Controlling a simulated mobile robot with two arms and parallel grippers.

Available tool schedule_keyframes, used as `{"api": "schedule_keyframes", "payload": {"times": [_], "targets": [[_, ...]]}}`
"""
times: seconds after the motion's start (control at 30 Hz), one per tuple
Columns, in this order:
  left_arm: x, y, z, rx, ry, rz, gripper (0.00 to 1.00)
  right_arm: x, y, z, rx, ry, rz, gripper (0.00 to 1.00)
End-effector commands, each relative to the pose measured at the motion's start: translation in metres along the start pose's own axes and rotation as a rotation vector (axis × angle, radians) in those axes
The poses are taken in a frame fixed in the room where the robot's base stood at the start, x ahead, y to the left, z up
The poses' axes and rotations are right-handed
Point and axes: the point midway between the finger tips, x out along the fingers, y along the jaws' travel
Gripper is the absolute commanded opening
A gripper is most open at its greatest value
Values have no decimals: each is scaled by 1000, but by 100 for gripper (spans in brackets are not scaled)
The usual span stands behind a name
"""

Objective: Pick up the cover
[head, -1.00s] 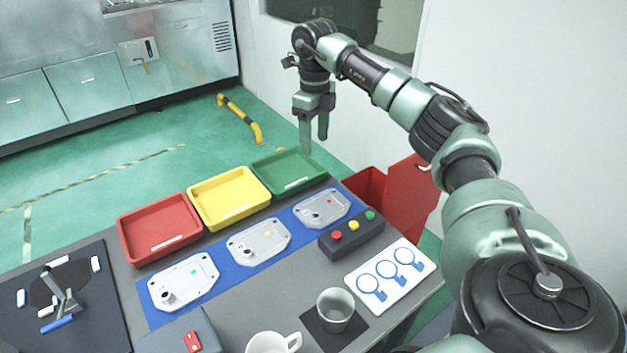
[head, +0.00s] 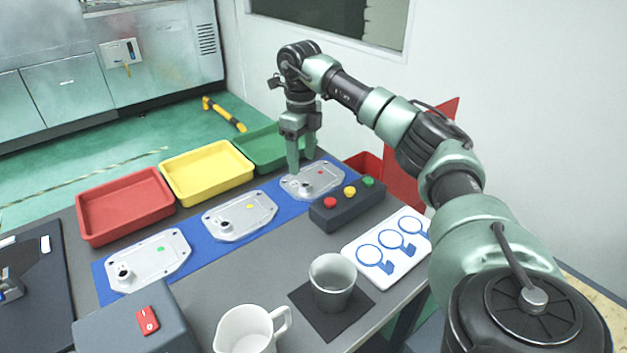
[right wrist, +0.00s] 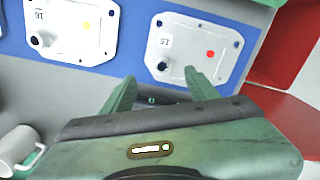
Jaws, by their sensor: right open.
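Three grey cast covers lie flat in a row on a blue mat (head: 262,228). The left one (head: 142,268) has a green dot, the middle one (head: 232,222) a yellow dot, and the right one (head: 325,178) a red dot. My right gripper (head: 301,164) is open and empty, pointing down at the left part of the red-dot cover. In the right wrist view its fingers (right wrist: 160,77) straddle the near edge of that cover (right wrist: 190,47); I cannot tell whether they touch it. The yellow-dot cover (right wrist: 75,30) lies to the left there. My left gripper is not in view.
Red (head: 125,237), yellow (head: 215,203) and green (head: 250,163) trays stand behind the covers. A button box (head: 345,208), a white card (head: 375,258), a grey cup (head: 331,290) and a white mug (head: 245,335) are in front. A red bin (head: 362,163) stands beyond the table's right end.

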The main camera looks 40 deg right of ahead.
Motion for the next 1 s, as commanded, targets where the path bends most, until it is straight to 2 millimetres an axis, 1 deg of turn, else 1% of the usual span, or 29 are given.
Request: {"api": "schedule_keyframes", "payload": {"times": [0.27, 0.43, 0.53, 0.63, 0.83, 0.87, 0.9, 0.97, 1.0], "targets": [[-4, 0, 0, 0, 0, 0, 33, 29, -1, 0, 1, 3, 1, 59], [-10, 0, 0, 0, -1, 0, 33, 55, -4, 1, 2, 5, 1, 59], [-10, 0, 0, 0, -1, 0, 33, 68, -4, 1, 1, 3, 1, 59], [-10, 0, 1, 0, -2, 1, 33, 73, -4, 1, 1, 1, 0, 59], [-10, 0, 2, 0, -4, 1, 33, 74, -4, 2, 1, 0, 0, 59], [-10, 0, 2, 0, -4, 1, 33, 74, -4, 2, 1, 0, 0, 56], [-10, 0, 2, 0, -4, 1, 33, 74, -4, 2, 1, 0, 0, 45], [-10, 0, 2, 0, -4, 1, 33, 74, -4, 2, 1, 0, 0, 28], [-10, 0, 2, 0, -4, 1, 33, 74, -4, 2, 1, 0, 0, 17]]}}
